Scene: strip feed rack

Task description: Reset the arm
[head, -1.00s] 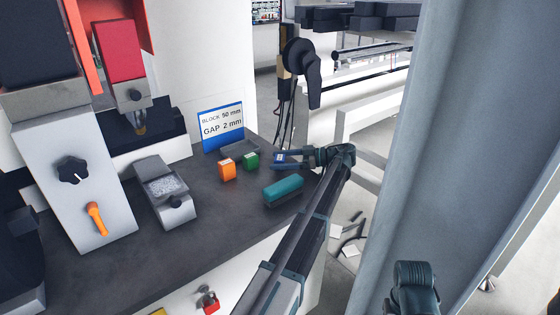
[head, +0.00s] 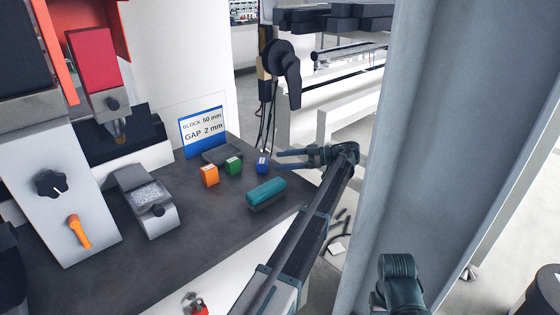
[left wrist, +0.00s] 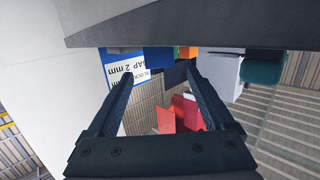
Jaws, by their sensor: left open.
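My left gripper (head: 279,159) is open and empty, just right of a small blue block (head: 262,165) on the dark bench top (head: 205,218). The blue block stands beside a green block (head: 233,166) and an orange block (head: 209,175). The left wrist view shows the two spread fingers (left wrist: 161,80) with nothing held between them.
A teal-topped block (head: 266,192) lies near the bench's right edge. A sign (head: 203,130) reads block 50 mm, gap 2 mm. A grey device (head: 148,199) and a press with an orange lever (head: 79,231) stand left. A grey column (head: 450,130) rises right.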

